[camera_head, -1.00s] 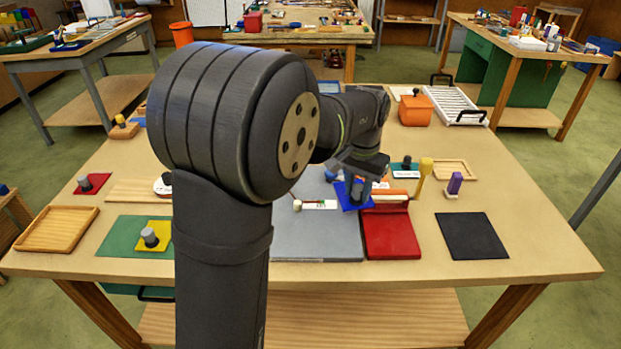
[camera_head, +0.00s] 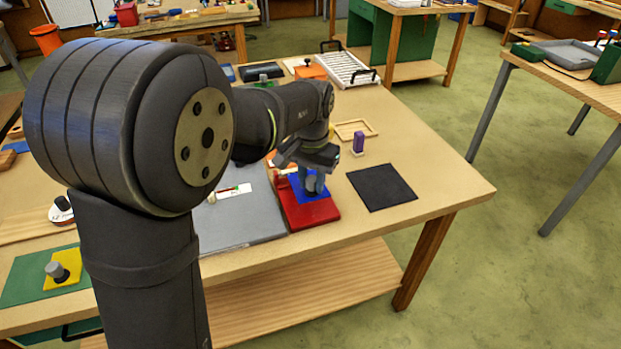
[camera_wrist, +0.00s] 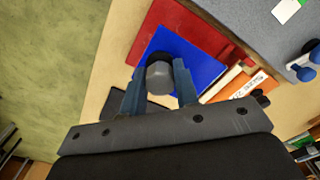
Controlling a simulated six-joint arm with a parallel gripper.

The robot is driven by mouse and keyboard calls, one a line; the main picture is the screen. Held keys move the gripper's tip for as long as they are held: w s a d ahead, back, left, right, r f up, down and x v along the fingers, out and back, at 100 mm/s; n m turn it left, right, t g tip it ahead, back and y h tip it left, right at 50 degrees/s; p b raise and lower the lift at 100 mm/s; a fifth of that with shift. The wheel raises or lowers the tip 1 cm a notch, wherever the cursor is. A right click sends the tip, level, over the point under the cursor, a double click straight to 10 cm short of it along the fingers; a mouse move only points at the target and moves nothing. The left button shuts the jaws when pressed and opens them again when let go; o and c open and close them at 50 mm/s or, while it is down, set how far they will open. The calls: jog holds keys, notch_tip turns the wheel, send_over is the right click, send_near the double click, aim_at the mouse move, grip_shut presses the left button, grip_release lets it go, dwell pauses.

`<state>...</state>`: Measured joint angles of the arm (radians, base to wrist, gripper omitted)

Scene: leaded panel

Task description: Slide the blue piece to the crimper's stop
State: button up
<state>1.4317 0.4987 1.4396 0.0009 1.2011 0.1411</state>
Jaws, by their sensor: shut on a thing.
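The blue piece (camera_head: 297,190) is a flat plate with a grey knob. It lies over the red base of the crimper (camera_head: 318,213); in the wrist view the blue plate (camera_wrist: 207,68) covers much of the red base (camera_wrist: 176,22). My gripper (camera_head: 312,181) is shut on the grey knob, which shows between the fingers in the wrist view (camera_wrist: 158,83). A pale bar with red beside it (camera_wrist: 225,83), likely the crimper's stop, runs along one edge of the blue plate. I cannot tell whether they touch. My arm hides the crimper's back in the head view.
A grey board (camera_head: 235,225) adjoins the crimper on the left. A black mat (camera_head: 382,187) lies to the right, with a purple block (camera_head: 358,143) and wooden tray (camera_head: 356,129) behind. An orange labelled item (camera_wrist: 242,88) lies beyond the bar. The table's front right is clear.

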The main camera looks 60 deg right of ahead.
aim_at(311, 192)
jog(key=shift+f, duration=2.7)
jog(key=shift+f, duration=0.3)
jog(key=shift+w+d, duration=0.55)
jog(key=shift+d, duration=0.05)
jog(key=o, duration=1)
notch_tip(311, 192, up, 17)
jog(key=shift+r, duration=0.2)
